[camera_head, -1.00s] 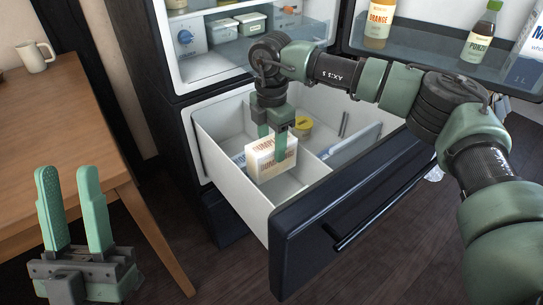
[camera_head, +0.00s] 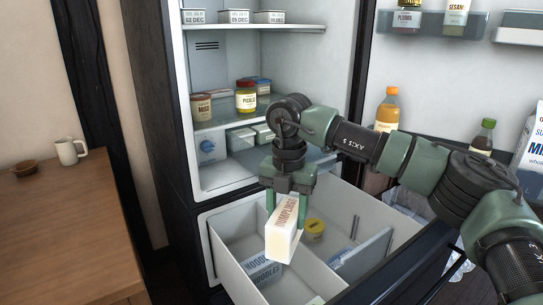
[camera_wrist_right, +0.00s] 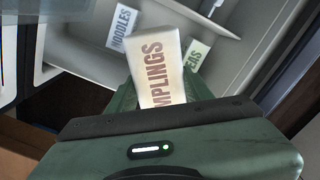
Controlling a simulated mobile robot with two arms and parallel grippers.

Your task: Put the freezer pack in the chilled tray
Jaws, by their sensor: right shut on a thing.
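The freezer pack is a white box lettered DUMPLINGS (camera_head: 283,238). My right gripper (camera_head: 287,204) is shut on its upper part and holds it tilted above the open freezer drawer. In the right wrist view the pack (camera_wrist_right: 160,62) sits between the fingers (camera_wrist_right: 162,92), lettering facing the camera. A clear shallow tray (camera_head: 238,172) lies low in the fridge, partly behind my right arm; whether it is the chilled tray I cannot tell for certain. My left gripper is out of view.
Jars (camera_head: 246,97) and small tubs stand on the shelf above. The fridge door with bottles is open at right. A wooden table (camera_head: 62,225) with a mug (camera_head: 70,151) stands at left.

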